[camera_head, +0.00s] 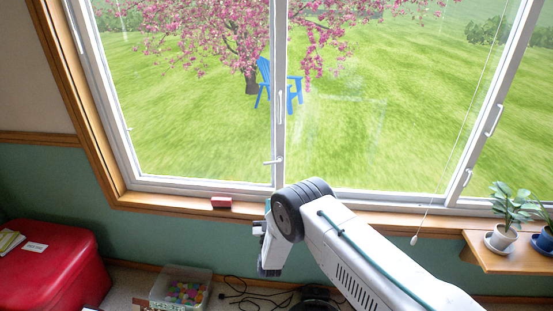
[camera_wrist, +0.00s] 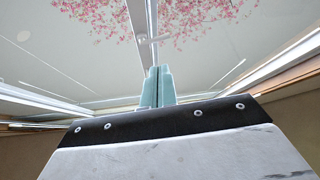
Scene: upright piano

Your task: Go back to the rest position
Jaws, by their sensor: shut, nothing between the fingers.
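My gripper (camera_wrist: 156,86) shows in the wrist view with its two pale teal fingers together and nothing between them. It points toward the window, with pink blossoms beyond the fingertips. In the head view my arm reaches in from the lower right and bends down at a dark round joint in front of the window sill. The fingers cannot be made out in the head view, where the arm's end is small and partly hidden behind the joint.
A large window (camera_head: 278,150) spans the wall. A small red box (camera_head: 221,202) sits on its wooden sill, left of my arm. Potted plants (camera_head: 502,235) stand on a wooden shelf (camera_head: 492,262) at right. A red chest (camera_head: 62,265) and a clear bin (camera_head: 160,292) are on the floor at left.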

